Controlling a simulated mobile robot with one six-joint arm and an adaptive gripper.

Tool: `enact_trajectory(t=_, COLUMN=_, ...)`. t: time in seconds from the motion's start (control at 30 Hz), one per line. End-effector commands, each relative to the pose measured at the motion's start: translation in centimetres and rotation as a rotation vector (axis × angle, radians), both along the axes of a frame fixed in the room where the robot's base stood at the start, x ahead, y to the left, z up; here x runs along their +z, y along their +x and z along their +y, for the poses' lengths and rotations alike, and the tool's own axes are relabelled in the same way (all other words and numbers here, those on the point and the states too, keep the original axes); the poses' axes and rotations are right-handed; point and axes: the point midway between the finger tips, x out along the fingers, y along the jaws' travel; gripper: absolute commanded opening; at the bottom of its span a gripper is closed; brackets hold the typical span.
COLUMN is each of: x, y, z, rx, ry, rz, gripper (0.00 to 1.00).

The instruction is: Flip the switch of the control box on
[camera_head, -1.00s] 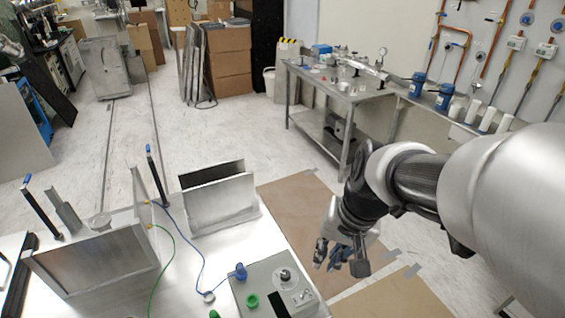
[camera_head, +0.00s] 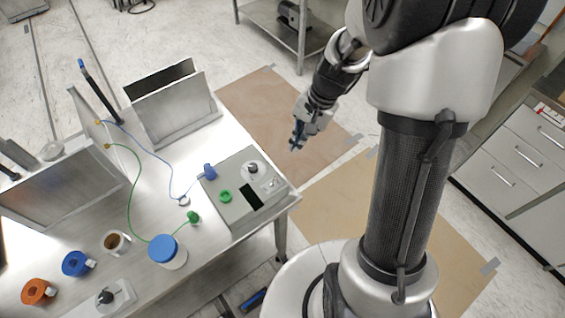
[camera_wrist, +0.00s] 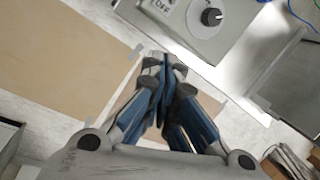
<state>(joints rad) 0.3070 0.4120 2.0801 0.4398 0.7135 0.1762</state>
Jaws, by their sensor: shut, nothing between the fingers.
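The control box (camera_head: 231,207) is a grey box near the right edge of the table in the head view. It carries a dark knob (camera_head: 252,168), a dark display, a green and a blue plug, and a small switch (camera_head: 269,184) at its right edge. In the wrist view the control box (camera_wrist: 230,28) is at the top, with its black knob (camera_wrist: 212,17) and a label reading "OFF" beside the switch area, which is partly cut off by the frame. My gripper (camera_head: 297,142) is shut and empty, apart from the box, beyond its right side. Its fingers (camera_wrist: 163,75) point toward the box.
The table (camera_head: 150,205) also holds metal plates, a blue-lidded jar (camera_head: 167,252), a brown cup (camera_head: 116,242), and blue and orange rolls. Blue and green cables run across it. Brown sheets (camera_head: 280,110) lie on the floor. Drawers (camera_head: 525,145) stand at right.

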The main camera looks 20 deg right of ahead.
Motion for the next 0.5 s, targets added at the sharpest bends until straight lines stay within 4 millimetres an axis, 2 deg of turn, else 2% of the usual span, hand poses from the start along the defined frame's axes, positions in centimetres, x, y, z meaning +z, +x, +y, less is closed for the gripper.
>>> enact_trajectory(t=0.17, x=-1.3, y=0.0, z=0.4, rx=0.001, ry=0.001, rz=0.003, gripper=0.00)
enact_trajectory(t=0.5, x=-8.1, y=0.4, z=2.2, rx=0.002, ry=0.000, rz=0.004, gripper=0.00)
